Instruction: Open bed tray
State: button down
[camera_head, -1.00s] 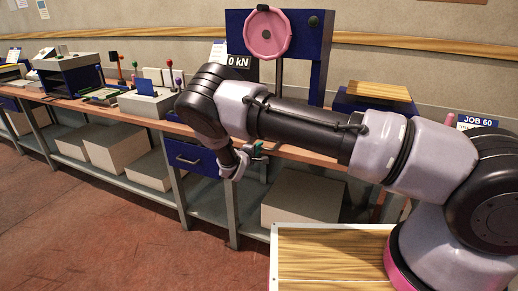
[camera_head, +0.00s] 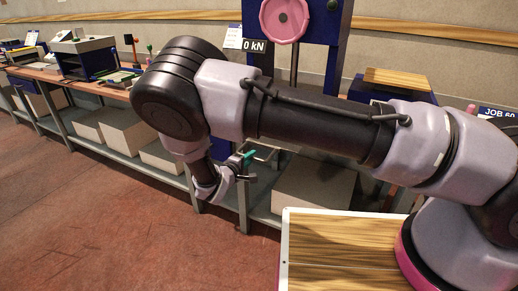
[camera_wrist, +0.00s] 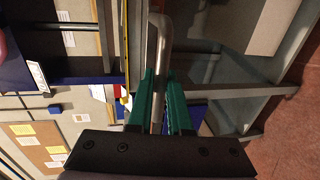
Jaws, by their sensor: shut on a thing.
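My gripper (camera_head: 246,168), with green fingertips, is low in front of the bench in the head view. In the wrist view my gripper (camera_wrist: 164,100) has its green fingers closed on either side of a grey metal bar handle (camera_wrist: 163,45). The handle bends at its far end, and part of it lies between the fingers. A pale metal loop (camera_head: 266,154) shows just right of the gripper in the head view. The bed tray's body is not clearly visible; my arm covers much of that part of the bench. How far it is open I cannot tell.
A blue test machine (camera_head: 333,45) with a pink wheel (camera_head: 285,18) and a "0 kN" sign (camera_head: 254,46) stands behind my arm. Pale boxes (camera_head: 315,185) sit on the bench's lower shelf. The red floor (camera_head: 110,225) is clear at the left.

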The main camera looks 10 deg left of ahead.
jog(key=shift+f+v, duration=0.2)
jog(key=shift+v, duration=0.65)
jog(key=shift+f+v, duration=0.15)
jog(key=shift+v, duration=0.75)
jog(key=shift+f+v, duration=0.2)
jog(key=shift+v, duration=0.65)
jog(key=shift+s, duration=0.1)
jog(key=c, duration=0.8)
grip_release()
jog(key=shift+c, duration=0.2)
jog(key=v, duration=1)
jog(key=shift+s+a, duration=0.15)
jog(key=shift+s, duration=0.25)
